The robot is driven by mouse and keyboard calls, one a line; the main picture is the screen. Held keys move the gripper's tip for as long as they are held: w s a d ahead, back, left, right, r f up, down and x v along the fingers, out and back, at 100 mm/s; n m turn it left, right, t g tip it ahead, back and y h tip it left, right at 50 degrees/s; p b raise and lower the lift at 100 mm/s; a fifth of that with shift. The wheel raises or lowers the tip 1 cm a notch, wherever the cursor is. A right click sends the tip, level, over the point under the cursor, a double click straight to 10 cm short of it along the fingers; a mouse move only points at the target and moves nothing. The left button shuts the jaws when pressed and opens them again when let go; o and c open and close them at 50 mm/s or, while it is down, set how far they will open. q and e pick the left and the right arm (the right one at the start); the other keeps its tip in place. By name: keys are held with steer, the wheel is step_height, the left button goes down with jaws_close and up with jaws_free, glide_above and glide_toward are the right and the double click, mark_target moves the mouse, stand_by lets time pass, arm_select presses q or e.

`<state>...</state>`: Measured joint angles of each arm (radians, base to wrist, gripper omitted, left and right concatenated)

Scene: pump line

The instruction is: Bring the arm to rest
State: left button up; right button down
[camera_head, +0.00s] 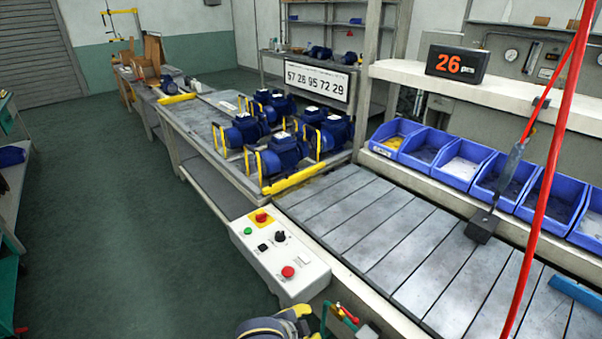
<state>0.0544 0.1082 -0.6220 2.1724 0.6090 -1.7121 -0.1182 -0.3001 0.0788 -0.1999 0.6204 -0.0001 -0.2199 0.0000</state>
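I make out neither of my grippers in the head view, and no arm of mine is clearly recognisable. At the bottom edge, a cut-off dark blue and yellow thing (268,328) shows only in part, and I cannot tell what it is. Beside it is a small green, red and yellow item (343,315), also partly cut off.
A white control box (280,254) with buttons borders the slatted line (395,238). Several blue pumps (283,153) stand on its far end. Blue bins (460,163) line the right side under a "26" display (455,64). A red hose (551,160) and hanging dark tool (484,225) are at right.

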arm_select(q)
steer(key=s+a+f+n+y, duration=0.1)
steer(key=s+a+n+y, duration=0.3)
steer(key=a, duration=0.7)
steer(key=s+a+f+n+y, duration=0.1)
steer(key=s+a+y, duration=0.1)
steer(key=s+a, duration=0.7)
steer(key=s+a+f+n+y, duration=0.1)
steer(key=s+a+n+y, duration=0.2)
steer(key=a, duration=1)
steer(key=s+d+f+g+h, duration=0.1)
steer(key=s+d+f, duration=0.15)
steer(key=f, duration=1.35)
steer(key=s+d+f+g+h, duration=0.15)
steer(key=d+f, duration=0.25)
steer(key=f, duration=1.2)
steer(key=s+f+n+g+h, duration=0.1)
steer(key=s+f+n+g, duration=0.2)
steer(key=s+f, duration=1.6)
steer(key=shift+s+a+f+h, duration=0.25)
steer(key=shift+s+h, duration=0.1)
steer(key=shift+s, duration=0.65)
steer(key=shift+w+d, duration=0.1)
